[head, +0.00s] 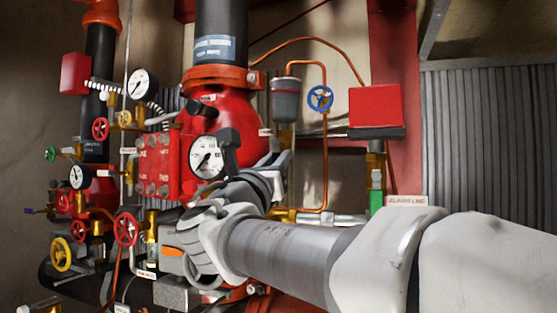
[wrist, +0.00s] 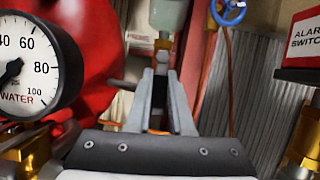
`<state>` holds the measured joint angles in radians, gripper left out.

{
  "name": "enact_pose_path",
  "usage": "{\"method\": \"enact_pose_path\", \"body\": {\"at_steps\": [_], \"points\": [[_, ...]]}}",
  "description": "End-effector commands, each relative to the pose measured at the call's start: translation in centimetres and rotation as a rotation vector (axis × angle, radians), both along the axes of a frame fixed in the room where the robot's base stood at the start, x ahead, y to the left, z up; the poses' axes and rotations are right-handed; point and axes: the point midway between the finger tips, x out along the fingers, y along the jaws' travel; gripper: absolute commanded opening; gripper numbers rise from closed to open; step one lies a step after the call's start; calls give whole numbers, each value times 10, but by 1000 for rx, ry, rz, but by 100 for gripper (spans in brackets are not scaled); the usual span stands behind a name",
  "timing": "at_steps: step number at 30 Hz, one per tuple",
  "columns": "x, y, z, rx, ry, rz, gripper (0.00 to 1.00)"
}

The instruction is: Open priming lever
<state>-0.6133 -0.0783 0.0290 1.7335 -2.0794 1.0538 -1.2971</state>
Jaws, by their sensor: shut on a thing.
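My gripper (head: 280,160) reaches in beside the red valve body (head: 235,115), under the grey cup (head: 285,100). In the wrist view its two pale fingers (wrist: 160,76) stand close together with a narrow dark part between them. This looks like the priming lever (wrist: 161,88), mostly hidden by the fingers, so its angle cannot be told. A white PRIME label (wrist: 139,38) hangs just behind and to the left of the fingers. The gripper is shut on the lever.
A water gauge (wrist: 28,68) stands close on the left of my gripper. A copper pipe (head: 325,150) and a blue handwheel (head: 320,98) are to the right. A red alarm switch box (head: 376,108) is further right. Red handwheels and pipes crowd the left.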

Motion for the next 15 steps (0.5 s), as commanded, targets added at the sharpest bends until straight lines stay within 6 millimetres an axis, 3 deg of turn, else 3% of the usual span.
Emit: {"method": "enact_pose_path", "body": {"at_steps": [15], "points": [[1, 2, 0, 79, -29, 0, 0]]}}
